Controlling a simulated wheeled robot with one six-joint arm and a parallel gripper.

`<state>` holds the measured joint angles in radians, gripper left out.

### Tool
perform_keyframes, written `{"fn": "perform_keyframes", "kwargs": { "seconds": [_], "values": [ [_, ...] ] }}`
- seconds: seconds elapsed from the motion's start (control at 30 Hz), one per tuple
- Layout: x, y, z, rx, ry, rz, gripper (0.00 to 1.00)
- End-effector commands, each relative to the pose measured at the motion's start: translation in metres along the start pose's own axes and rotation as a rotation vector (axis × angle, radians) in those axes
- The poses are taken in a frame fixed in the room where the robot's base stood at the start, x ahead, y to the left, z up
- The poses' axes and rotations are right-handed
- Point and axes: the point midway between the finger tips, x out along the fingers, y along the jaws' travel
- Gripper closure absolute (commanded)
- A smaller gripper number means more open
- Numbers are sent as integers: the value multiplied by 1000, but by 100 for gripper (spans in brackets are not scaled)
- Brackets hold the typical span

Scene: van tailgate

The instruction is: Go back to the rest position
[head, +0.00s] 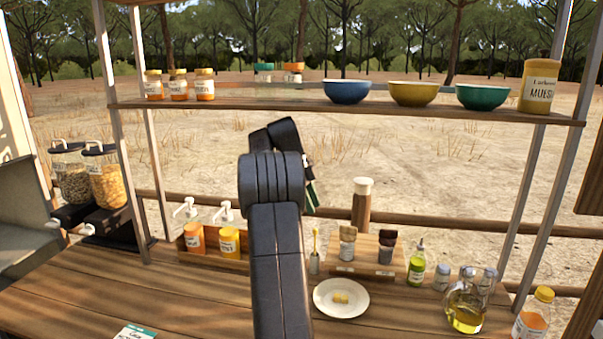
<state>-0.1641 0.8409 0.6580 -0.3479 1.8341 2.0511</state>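My arm rises from the bottom middle of the head view, over the wooden counter (190,300), and bends at a dark joint below the shelf. My gripper (311,198) is mostly hidden behind the arm's links; only a small part shows at their right side, above the counter. I cannot see its fingertips clearly, nor whether it holds anything. A white plate (325,304) with a small yellow piece (341,298) on it lies on the counter, right of my arm.
A shelf (240,104) crosses above the counter, bearing jars, a blue bowl (347,91), a yellow bowl (413,92), a green bowl (482,96) and a muesli jar (538,88). Pump bottles (228,241) stand left of my arm. An oil jug (465,308) and bottles stand right.

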Motion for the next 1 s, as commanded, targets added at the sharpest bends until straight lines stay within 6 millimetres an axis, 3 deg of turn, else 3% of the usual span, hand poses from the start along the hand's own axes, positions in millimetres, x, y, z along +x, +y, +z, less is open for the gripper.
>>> {"fn": "perform_keyframes", "kwargs": {
  "seconds": [0.2,0.83,1.0],
  "values": [
    [-13,0,35,-2,-1,-1,67],
    [34,0,-80,2,0,4,67],
    [69,1,-81,-1,2,7,67]
  ]
}}
